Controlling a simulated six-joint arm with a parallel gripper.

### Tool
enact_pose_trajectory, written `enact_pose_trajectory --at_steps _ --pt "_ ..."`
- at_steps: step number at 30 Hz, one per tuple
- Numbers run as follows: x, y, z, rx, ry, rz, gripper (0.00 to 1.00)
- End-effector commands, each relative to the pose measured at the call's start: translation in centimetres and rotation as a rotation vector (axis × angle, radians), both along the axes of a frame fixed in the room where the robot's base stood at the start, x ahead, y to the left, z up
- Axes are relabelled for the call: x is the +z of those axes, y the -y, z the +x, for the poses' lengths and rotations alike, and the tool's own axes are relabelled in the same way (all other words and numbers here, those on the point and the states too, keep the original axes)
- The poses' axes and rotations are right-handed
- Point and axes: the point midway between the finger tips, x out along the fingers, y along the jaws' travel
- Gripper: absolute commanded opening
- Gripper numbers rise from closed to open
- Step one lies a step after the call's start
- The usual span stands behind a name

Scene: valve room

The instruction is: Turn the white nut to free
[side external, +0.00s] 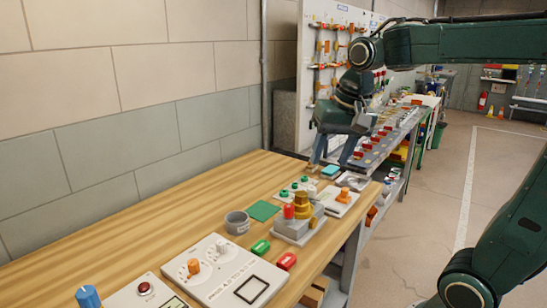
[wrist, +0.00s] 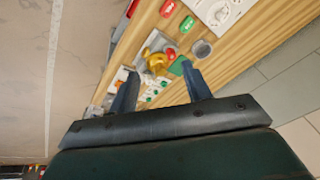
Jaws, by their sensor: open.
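I cannot pick out a white nut for certain in either view. My gripper (side external: 331,163) is open and empty above the far end of the wooden bench. Its two fingers point down and stand apart; they also show in the wrist view (wrist: 163,72). A grey fixture with a yellow top and a red part (side external: 303,203) stands on the bench nearer the side camera than my gripper. In the wrist view this yellow-topped fixture (wrist: 155,62) appears between and beyond the fingertips. Small white panels with orange and green knobs lie near my gripper, partly too small to read.
A grey cup (side external: 237,222), a green pad (side external: 264,210), a green block (side external: 260,248) and a red block (side external: 287,261) lie on the bench (side external: 130,225). A white panel (side external: 215,270) is in front. A cyan block (side external: 331,171) lies near my gripper.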

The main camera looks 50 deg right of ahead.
Motion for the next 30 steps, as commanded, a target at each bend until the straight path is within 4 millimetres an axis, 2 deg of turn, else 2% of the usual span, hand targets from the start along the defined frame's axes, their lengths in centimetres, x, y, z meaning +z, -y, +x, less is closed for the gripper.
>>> enact_pose_trajectory --at_steps 9,30 --pt "-0.3 -1.5 -2.2 0.127 0.031 -0.035 0.49" --pt "-0.6 -2.2 -3.3 0.187 0.048 -0.052 0.49"
